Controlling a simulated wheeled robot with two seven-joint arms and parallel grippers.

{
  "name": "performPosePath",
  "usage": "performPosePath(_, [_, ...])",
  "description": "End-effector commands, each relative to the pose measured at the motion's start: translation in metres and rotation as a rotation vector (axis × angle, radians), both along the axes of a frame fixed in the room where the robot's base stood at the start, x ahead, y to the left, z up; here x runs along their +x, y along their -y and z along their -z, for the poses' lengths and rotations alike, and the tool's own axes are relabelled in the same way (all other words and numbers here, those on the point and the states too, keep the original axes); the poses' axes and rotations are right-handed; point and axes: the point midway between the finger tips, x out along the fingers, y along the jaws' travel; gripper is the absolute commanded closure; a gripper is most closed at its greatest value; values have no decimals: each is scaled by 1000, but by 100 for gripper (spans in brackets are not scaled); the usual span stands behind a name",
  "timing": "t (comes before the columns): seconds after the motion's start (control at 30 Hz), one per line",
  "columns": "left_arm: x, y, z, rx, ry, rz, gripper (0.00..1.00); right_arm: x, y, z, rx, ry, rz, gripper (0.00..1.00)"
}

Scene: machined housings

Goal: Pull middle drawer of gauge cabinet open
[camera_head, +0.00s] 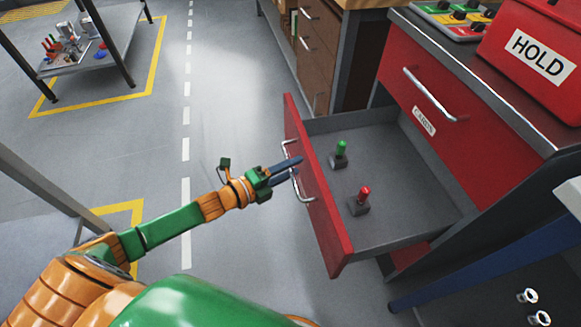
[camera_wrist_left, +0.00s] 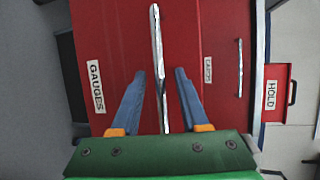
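The red cabinet's middle drawer (camera_head: 318,188) is pulled out, with its grey inside showing in the head view. Its red front (camera_wrist_left: 105,40) bears a "GAUGES" label in the left wrist view. The drawer's silver handle (camera_head: 296,172) also shows in the left wrist view (camera_wrist_left: 157,60). My left gripper (camera_head: 297,164) is at this handle. Its two blue fingers (camera_wrist_left: 160,75) stand apart on either side of the bar, with a gap visible on each side. My right gripper is not in view.
A green-topped piece (camera_head: 341,153) and a red-topped piece (camera_head: 361,200) stand inside the drawer. The upper drawer (camera_head: 425,90) above is closed. A red HOLD box (camera_head: 535,60) sits on the cabinet top. Floor left of the drawer is clear.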

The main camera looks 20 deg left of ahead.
Motion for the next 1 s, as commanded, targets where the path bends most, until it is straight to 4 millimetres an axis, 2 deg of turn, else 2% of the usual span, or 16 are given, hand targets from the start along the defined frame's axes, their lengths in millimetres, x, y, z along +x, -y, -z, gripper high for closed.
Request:
performPosePath(0.23, [-5, -3, -2, -2, -1, 0, 55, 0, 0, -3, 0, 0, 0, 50])
performPosePath(0.6, [-54, -32, -13, 0, -4, -1, 55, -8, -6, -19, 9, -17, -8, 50])
performPosePath(1.0, [-60, -36, -13, 0, 0, 0, 55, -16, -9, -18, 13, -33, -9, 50])
